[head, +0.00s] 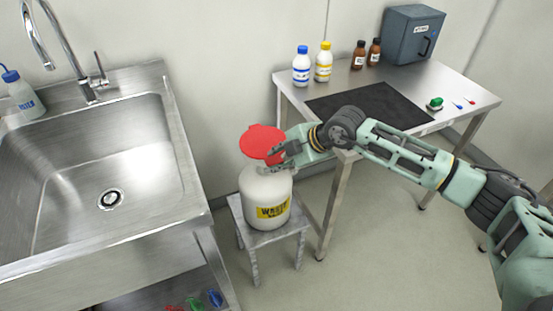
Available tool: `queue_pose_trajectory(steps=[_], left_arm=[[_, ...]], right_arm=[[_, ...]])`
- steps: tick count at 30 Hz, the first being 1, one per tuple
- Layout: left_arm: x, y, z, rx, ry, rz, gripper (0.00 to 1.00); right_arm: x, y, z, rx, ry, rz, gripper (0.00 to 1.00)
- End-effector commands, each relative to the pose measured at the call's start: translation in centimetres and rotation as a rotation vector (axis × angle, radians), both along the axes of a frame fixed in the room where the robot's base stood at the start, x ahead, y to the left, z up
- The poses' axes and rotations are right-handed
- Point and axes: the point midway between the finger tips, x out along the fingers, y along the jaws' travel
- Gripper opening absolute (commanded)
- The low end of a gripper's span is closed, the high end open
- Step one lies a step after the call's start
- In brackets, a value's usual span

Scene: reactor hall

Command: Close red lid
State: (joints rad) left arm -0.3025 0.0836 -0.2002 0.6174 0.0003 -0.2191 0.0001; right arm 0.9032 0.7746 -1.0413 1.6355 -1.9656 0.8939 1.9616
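The red lid (260,139) is a round disc above the back of a white waste container (258,187) with a yellow label. It looks raised, with its flat face towards me. The container stands upright on a small metal stool, left of the table. My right gripper (274,160) reaches in from the right, at the lid's lower right edge and just over the container's top. It hides part of the container's mouth. Its fingers are small and dark here, so I cannot tell whether they are open or touch the lid. My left gripper is out of view.
A steel sink (190,205) stands at the left. A metal table (455,93) at the right bears a black mat (365,103), several bottles and a grey box (411,33). The small stool (272,238) fills the gap between them. Floor in front is clear.

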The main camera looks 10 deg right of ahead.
Motion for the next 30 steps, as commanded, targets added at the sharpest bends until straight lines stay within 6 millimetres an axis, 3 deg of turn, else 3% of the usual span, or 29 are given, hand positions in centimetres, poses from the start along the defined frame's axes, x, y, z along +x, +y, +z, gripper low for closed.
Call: queue_pose_trajectory(steps=[15,30], left_arm=[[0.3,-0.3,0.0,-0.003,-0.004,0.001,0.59],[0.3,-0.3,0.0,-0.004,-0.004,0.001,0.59]], right_arm=[[-4.5,-4.7,7.2,-0.002,0.000,0.000,0.23],[-5.2,-5.2,8.2,-0.002,0.002,0.002,0.23]])
